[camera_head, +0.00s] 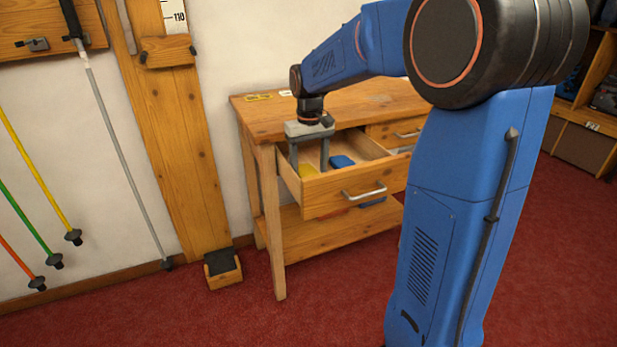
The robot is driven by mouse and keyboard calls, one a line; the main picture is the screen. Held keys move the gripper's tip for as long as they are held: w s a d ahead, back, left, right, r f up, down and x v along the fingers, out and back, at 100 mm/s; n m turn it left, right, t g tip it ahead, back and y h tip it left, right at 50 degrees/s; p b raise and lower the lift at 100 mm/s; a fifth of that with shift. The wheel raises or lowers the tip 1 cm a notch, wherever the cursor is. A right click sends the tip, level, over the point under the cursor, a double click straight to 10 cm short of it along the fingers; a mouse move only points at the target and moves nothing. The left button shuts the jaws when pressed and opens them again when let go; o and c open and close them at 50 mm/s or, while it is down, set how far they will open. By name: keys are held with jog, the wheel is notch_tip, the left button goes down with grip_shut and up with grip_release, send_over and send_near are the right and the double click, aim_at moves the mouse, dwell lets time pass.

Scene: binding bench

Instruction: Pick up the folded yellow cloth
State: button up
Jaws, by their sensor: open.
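The folded yellow cloth (308,171) lies in the open drawer (345,196) of the wooden bench, toward its left end. A blue item (342,161) lies to its right in the same drawer. My gripper (309,168) points down over the drawer's left part, its two fingers apart with the yellow cloth showing between them. The fingers hold nothing that I can see. I cannot tell whether the fingertips touch the cloth. Part of the cloth is hidden by the drawer front and the fingers.
The bench top (350,108) stands close behind and above the open drawer. A second drawer (398,133) is at the right, partly hidden by my arm. A lower shelf (330,232) runs below. Ski poles (115,150) hang on the left wall. Red carpet is clear in front.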

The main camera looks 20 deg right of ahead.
aim_at(309, 174)
jog(key=shift+f, duration=0.65)
jog(key=c, duration=0.8)
jog(key=shift+r, duration=0.1)
notch_tip(309, 174, up, 18)
jog(key=shift+f, duration=0.1)
